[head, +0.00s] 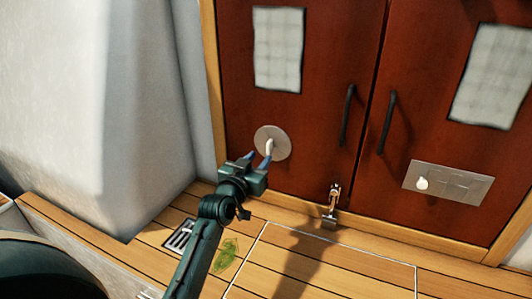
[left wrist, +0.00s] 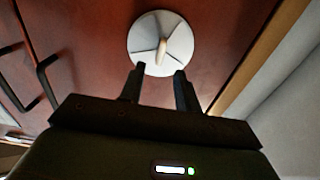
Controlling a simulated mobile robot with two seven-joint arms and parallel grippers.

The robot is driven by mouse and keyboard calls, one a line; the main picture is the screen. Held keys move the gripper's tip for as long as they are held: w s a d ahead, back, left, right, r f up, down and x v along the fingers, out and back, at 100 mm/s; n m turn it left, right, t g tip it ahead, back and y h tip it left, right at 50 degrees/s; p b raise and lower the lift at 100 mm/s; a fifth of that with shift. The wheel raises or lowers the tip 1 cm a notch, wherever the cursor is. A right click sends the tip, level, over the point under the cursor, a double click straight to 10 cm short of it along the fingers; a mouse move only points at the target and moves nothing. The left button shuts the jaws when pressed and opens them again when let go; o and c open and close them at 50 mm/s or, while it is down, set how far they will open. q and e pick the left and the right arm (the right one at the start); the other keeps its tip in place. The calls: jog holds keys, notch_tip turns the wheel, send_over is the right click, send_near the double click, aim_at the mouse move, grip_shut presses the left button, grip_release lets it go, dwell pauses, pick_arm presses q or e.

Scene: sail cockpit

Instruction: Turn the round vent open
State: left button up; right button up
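The round vent (head: 278,135) is a pale grey disc low on the left red-brown door. In the left wrist view the vent (left wrist: 147,30) shows radial lines and a small cream-coloured handle (left wrist: 162,50) at its lower middle. My left gripper (head: 260,158) is in front of the vent's lower part, fingers pointing at it. In the left wrist view its two fingers (left wrist: 158,75) are apart, with the handle lying beyond the gap between their tips. Nothing is seen held. My right gripper is not in view.
The double doors carry two black handles (head: 347,115) and (head: 387,122). A metal panel with a white knob (head: 421,183) is on the right door. A metal latch (head: 332,205) stands at the doors' foot. A drain grate (head: 181,235) and green patch (head: 226,255) lie on the wooden floor.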

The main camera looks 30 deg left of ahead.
aim_at(268, 148)
pick_arm(q)
jog(key=w, duration=0.5)
jog(key=shift+w+a+b, duration=0.15)
jog(key=shift+w+b, duration=0.2)
jog(key=shift+b, duration=0.05)
jog(key=shift+c, duration=0.4)
grip_shut()
